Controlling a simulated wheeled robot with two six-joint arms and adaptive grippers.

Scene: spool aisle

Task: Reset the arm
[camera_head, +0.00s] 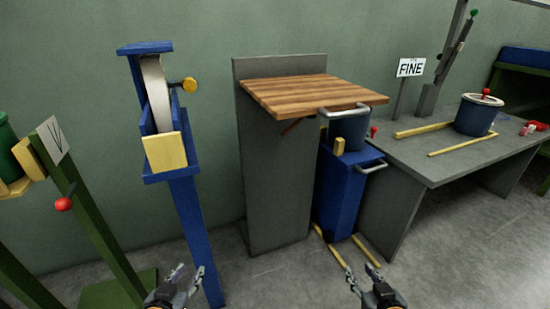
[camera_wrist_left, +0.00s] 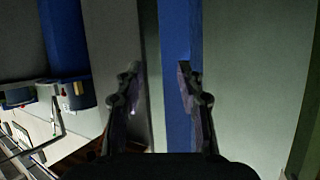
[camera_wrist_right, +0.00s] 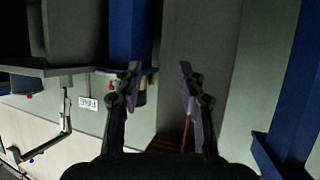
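My left gripper (camera_head: 184,282) is low at the bottom of the head view, in front of the blue post (camera_head: 192,235). Its fingers are apart with nothing between them, as the left wrist view (camera_wrist_left: 162,90) also shows. My right gripper (camera_head: 362,280) is at the bottom right of centre in the head view, above the floor in front of the blue cart (camera_head: 345,195). In the right wrist view (camera_wrist_right: 160,90) its fingers are also apart and empty. Neither gripper visibly touches anything.
A grey stand with a wooden top (camera_head: 305,92) is at the centre. A grey table (camera_head: 425,158) with a lidded blue pot (camera_head: 475,118) and a FINE sign (camera_head: 411,67) is at the right. A green frame (camera_head: 85,215) stands left. Grey floor (camera_head: 450,265) is open at front right.

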